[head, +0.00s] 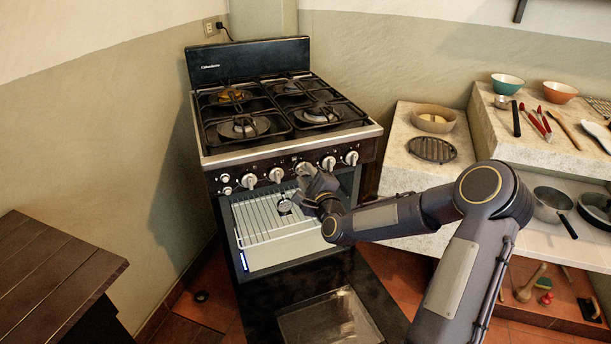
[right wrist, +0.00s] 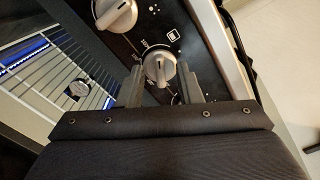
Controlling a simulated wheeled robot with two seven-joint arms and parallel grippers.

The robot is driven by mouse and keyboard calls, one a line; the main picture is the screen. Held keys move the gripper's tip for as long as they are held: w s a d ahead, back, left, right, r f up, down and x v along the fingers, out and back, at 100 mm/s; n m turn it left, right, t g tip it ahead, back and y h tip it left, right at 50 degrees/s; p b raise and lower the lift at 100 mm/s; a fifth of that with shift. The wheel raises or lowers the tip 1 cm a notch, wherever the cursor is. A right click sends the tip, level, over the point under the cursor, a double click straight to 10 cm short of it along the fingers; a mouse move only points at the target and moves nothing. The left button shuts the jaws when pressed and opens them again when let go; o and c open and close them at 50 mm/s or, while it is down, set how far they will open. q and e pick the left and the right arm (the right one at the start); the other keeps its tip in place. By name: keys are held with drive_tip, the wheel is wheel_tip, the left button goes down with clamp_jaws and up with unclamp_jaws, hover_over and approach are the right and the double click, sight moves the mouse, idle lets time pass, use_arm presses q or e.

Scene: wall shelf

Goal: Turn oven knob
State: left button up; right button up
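The stove (head: 290,140) has a row of silver knobs along its front panel. My right gripper (head: 312,182) is in front of the middle knob (head: 305,168), which it partly hides in the head view. In the right wrist view, a silver knob (right wrist: 159,69) with printed numbers and an oven symbol beside it sits between the tips of my right gripper (right wrist: 160,82). The two fingers are apart, one on each side of the knob, with small gaps visible. Contact cannot be told. Another knob (right wrist: 115,14) is further up. My left gripper is not in view.
The oven door (head: 335,318) hangs open below, with a wire rack (head: 270,217) inside the oven. A stone counter (head: 400,165) with a bowl (head: 433,118) stands to the right. A dark wooden table (head: 50,270) is at the left.

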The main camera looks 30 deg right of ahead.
drive_tip(key=shift+w, duration=0.25)
clamp_jaws()
